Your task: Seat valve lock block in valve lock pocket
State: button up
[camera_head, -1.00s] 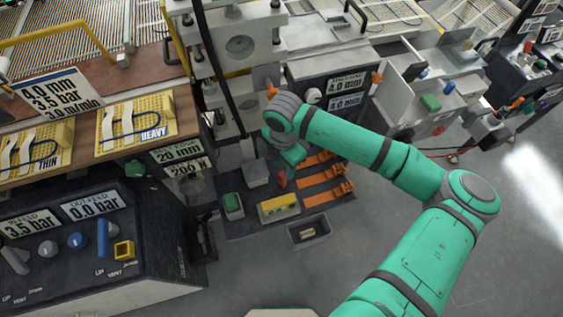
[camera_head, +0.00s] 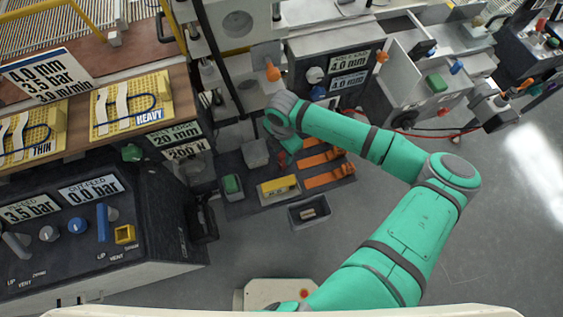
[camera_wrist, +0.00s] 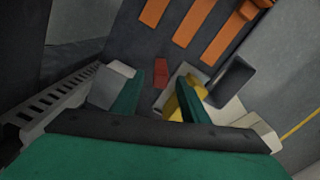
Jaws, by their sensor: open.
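My gripper (camera_wrist: 160,100) is open, with its two green fingers apart and nothing held between them. In the head view it is mostly hidden under my wrist, above the dark bench. A small red block (camera_head: 282,158) stands on the bench just below it; in the wrist view the red block (camera_wrist: 161,72) shows beyond and between the fingers. A yellow piece (camera_head: 278,190) is on the bench front; yellow also shows beside the right finger (camera_wrist: 184,98). I cannot tell which piece is the valve lock block. A yellow square frame (camera_head: 125,234), possibly the pocket, is on the left console.
Orange strips (camera_head: 329,178) lie right of the red block. A green block (camera_head: 232,185) and grey block (camera_head: 256,153) stand to its left. A small dark tray (camera_head: 309,213) sits in front. The left console (camera_head: 150,262) carries upright handles.

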aim_at(281, 160)
notch_tip(281, 160, down, 6)
jog(key=shift+f, duration=0.1)
jog(key=shift+w, duration=0.1)
grip_shut()
jog(key=shift+a, duration=0.25)
jog(key=shift+d, duration=0.15)
